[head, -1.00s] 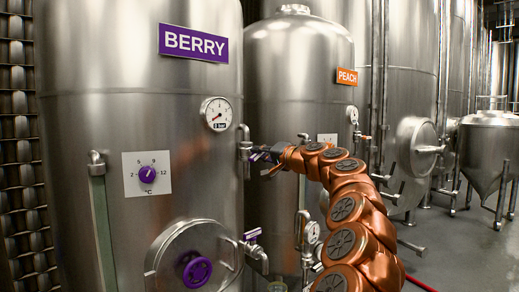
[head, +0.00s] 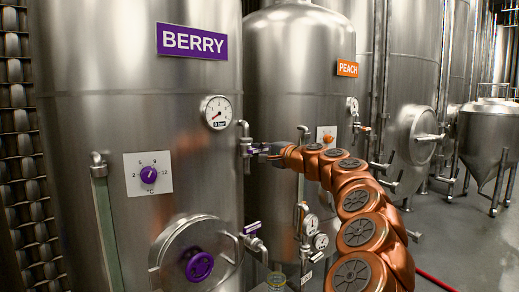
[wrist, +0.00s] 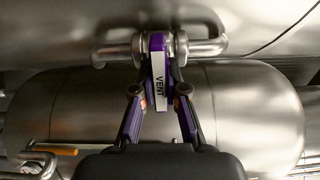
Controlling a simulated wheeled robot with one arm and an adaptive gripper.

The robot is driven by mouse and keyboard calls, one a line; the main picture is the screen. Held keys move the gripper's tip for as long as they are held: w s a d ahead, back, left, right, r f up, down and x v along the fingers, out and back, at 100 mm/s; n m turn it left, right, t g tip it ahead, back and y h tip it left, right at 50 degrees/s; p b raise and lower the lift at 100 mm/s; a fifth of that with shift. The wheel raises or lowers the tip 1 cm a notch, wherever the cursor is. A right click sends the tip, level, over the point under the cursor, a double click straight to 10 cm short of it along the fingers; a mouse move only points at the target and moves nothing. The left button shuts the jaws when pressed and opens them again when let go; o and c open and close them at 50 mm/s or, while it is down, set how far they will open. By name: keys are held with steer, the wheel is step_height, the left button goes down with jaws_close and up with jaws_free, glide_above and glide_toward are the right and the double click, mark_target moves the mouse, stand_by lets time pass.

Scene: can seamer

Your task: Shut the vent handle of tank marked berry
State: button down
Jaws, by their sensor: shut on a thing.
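The berry tank (head: 120,110) stands at the left in the head view, with a purple BERRY sign (head: 192,41). Its vent pipe (head: 244,145) runs down the tank's right side. In the wrist view the vent handle (wrist: 158,85), purple with a white VENT label, sticks out across the bent metal pipe (wrist: 208,47) toward me. My gripper (wrist: 159,92) has its two fingers on either side of the handle's outer part and is shut on it. In the head view my gripper (head: 269,149) is at the vent pipe and hides most of the handle.
The peach tank (head: 290,80) stands close behind my arm, with a gauge and orange dial (head: 327,139). Open floor (head: 455,240) lies to the right.

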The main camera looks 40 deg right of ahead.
steer(key=shift+f, duration=0.1)
steer(key=c, duration=1.2)
jaws_free()
steer(key=shift+s, duration=0.65)
steer(key=s, duration=1)
steer(key=shift+s, duration=0.35)
steer(key=shift+a, duration=0.2)
